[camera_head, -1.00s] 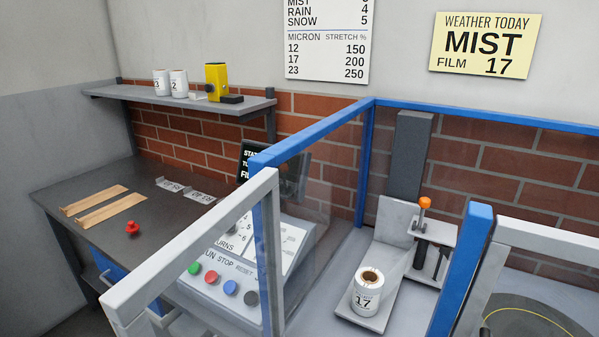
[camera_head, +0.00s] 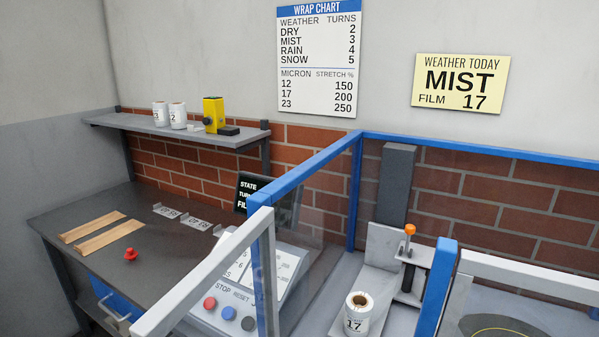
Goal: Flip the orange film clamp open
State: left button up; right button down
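The film clamp shows as an orange knob (camera_head: 410,230) on top of a thin grey upright lever, behind the blue-framed clear guard. I cannot tell from here whether the clamp is open or shut. A white film roll (camera_head: 357,314) marked 17 stands upright on the grey carriage (camera_head: 384,244), in front and to the left of the clamp. The carriage's lower part is cut off by the bottom edge. Neither of my grippers is in view.
Blue guard posts (camera_head: 435,285) and a white rail (camera_head: 205,275) stand in front. A control panel (camera_head: 228,312) with coloured buttons is at lower centre. A dark table (camera_head: 95,222) holds cardboard strips and a red knob (camera_head: 130,256). The wall shelf (camera_head: 180,132) bears more rolls.

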aim_at(409, 230)
jog(key=j+z, duration=0.5)
jog(key=j, duration=0.15)
jog(key=j+z, duration=0.45)
jog(key=j, duration=0.25)
jog(key=k+j+z, duration=0.15)
jog(key=j+z, duration=0.35)
jog(key=j, duration=0.15)
